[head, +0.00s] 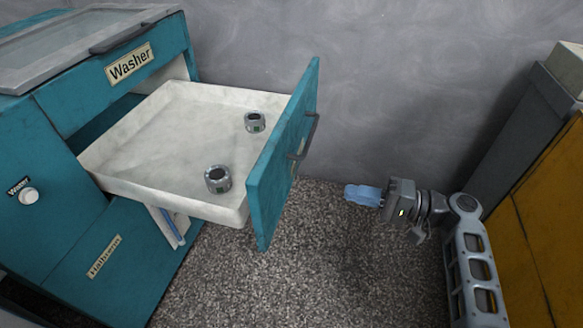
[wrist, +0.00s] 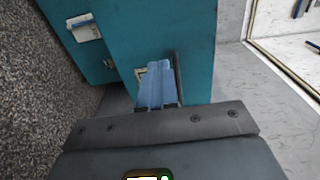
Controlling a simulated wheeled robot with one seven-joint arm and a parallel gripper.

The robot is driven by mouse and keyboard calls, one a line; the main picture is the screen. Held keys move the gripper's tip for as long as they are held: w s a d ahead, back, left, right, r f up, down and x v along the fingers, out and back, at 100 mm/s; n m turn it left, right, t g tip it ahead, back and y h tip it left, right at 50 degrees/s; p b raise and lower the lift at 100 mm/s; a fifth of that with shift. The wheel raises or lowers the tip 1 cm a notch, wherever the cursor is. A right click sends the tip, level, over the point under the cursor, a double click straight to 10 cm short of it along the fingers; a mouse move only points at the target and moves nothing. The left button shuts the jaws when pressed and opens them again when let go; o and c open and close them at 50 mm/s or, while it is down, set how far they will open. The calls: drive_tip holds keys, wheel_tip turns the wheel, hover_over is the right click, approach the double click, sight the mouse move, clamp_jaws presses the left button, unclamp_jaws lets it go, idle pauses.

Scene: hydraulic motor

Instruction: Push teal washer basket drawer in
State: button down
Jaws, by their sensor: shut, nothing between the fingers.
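The teal washer (head: 60,150) stands at the left in the head view. Its basket drawer is pulled far out, with a pale tray (head: 150,135) and a teal front panel (head: 285,160) bearing a dark handle. Two small metal ring-shaped parts, one farther back (head: 255,122) and one nearer (head: 218,179), sit in the tray. My gripper (head: 352,194) is to the right of the panel, apart from it, with its blue fingers pointing left and shut on nothing. In the wrist view the shut fingers (wrist: 156,86) overlap the teal panel (wrist: 195,50) and partly hide its label and handle.
A grey wall (head: 400,80) runs behind. A yellow-orange cabinet (head: 545,220) and a grey block stand at the right, close to my arm. The speckled floor (head: 270,285) between washer and arm is clear. A white and blue item (head: 168,225) shows below the tray.

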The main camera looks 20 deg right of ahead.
approach(282, 172)
drive_tip(key=shift+y, duration=0.3)
drive_tip(key=x, duration=0.6)
drive_tip(key=shift+w+a+f, duration=0.15)
drive_tip(key=shift+w+a, duration=0.05)
drive_tip(key=shift+w, duration=0.2)
drive_tip(key=shift+a, duration=0.15)
